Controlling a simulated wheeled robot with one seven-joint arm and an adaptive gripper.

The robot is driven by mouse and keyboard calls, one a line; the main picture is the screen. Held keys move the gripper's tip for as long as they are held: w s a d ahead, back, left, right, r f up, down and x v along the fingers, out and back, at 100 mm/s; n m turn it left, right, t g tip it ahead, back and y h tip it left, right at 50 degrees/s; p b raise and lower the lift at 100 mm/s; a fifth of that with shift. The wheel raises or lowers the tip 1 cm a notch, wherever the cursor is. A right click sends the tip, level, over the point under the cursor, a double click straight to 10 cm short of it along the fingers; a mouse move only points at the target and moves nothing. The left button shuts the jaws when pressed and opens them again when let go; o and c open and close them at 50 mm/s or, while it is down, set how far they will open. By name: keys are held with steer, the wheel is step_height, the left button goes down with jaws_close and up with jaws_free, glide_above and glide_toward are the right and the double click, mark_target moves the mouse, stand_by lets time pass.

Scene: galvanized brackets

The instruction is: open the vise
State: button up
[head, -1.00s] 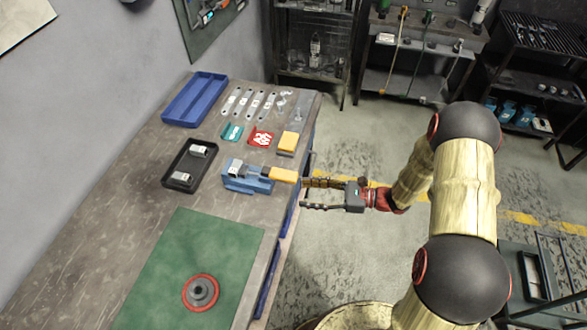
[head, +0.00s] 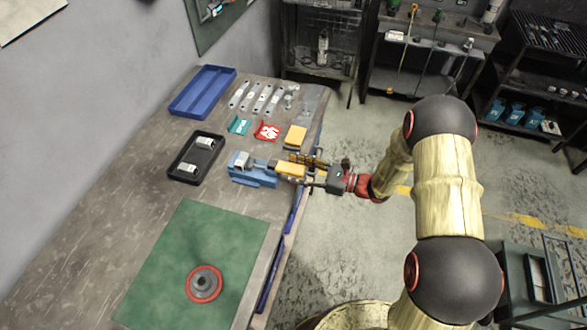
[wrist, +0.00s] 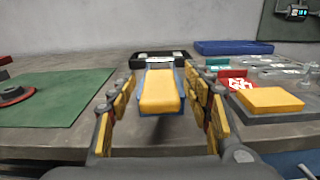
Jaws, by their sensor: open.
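The blue vise (head: 250,170) stands near the right edge of the workbench. Its yellow handle (head: 290,171) points right, out toward my gripper. In the wrist view the handle (wrist: 160,92) lies between the two fingers, with a gap on each side. My gripper (head: 305,165) is open, its fingers reaching over the bench edge around the yellow handle. It also shows in the wrist view (wrist: 163,95). Most of the vise body is hidden behind the handle in the wrist view.
A black tray (head: 172,168) with metal parts lies left of the vise. A yellow block (head: 295,137), red piece (head: 266,131) and teal piece (head: 238,125) lie behind it. A blue tray (head: 177,104) is at the back. A green mat (head: 170,250) with a red-rimmed disc (head: 204,284) lies in front.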

steer(key=c, duration=0.3)
jaws_close()
stand_by(0.5)
